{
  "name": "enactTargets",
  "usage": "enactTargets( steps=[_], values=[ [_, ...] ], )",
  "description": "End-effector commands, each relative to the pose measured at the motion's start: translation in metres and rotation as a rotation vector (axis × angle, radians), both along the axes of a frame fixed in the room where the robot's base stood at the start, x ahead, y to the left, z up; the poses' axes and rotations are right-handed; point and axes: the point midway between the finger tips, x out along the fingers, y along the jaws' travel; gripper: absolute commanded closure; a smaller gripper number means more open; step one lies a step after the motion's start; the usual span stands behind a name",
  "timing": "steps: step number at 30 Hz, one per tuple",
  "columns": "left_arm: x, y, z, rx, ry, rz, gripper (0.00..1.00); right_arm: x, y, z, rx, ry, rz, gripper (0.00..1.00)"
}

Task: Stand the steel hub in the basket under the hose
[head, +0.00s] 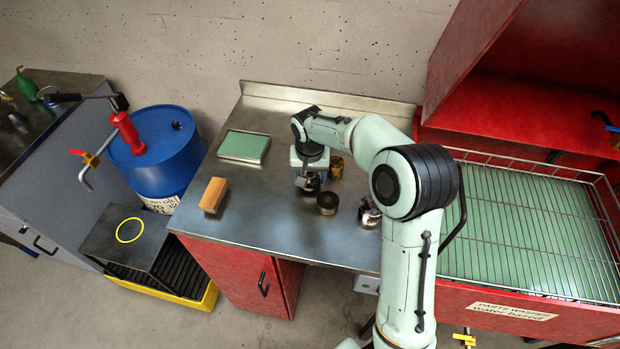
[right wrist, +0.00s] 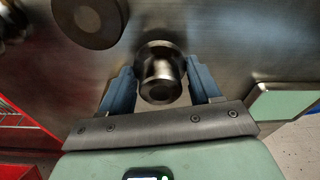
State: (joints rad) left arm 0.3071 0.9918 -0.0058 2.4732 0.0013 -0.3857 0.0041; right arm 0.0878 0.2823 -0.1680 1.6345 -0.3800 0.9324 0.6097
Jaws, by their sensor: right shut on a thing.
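The steel hub (right wrist: 160,82) is a stepped, shiny cylinder between the blue-grey fingers of my right gripper (right wrist: 162,88) in the right wrist view. In the head view my right gripper (head: 309,184) points down over the steel bench, shut on the hub, which is mostly hidden there. I cannot tell whether the hub touches the bench top. The wire basket (head: 545,169) sits in the red parts washer at the right, over a green surface. A blue-handled fitting (head: 604,118) shows at the far right edge; I cannot make out the hose clearly. My left gripper is not in view.
On the steel bench (head: 260,225), a dark round part (head: 327,203), a shiny steel part (head: 369,213) and a brass part (head: 336,166) stand near the gripper. A green pad (head: 244,146) and a wooden block (head: 213,194) lie left. A blue drum (head: 160,160) stands beyond.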

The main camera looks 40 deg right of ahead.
Motion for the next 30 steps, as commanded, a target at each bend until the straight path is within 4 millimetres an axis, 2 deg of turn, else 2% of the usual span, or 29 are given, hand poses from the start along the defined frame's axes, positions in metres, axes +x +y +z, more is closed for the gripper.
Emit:
enactTargets(
  steps=[3,15,16,18,26,30],
  values=[
    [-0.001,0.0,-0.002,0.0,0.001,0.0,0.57,0.0,-0.001,-0.013,-0.001,-0.001,-0.001,0.82],
    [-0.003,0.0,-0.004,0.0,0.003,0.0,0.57,0.0,0.0,-0.018,0.0,-0.001,-0.001,0.82],
    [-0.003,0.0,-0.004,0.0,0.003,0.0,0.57,0.0,0.0,-0.019,0.0,0.0,-0.001,0.34],
    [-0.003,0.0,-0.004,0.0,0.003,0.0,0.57,0.0,0.0,-0.018,0.0,0.0,-0.001,0.12],
    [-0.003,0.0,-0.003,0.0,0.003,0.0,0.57,0.0,0.0,-0.018,0.0,0.0,-0.001,0.12],
    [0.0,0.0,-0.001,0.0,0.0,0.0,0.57,0.0,0.0,-0.01,0.0,-0.004,-0.001,0.12]
  ],
)
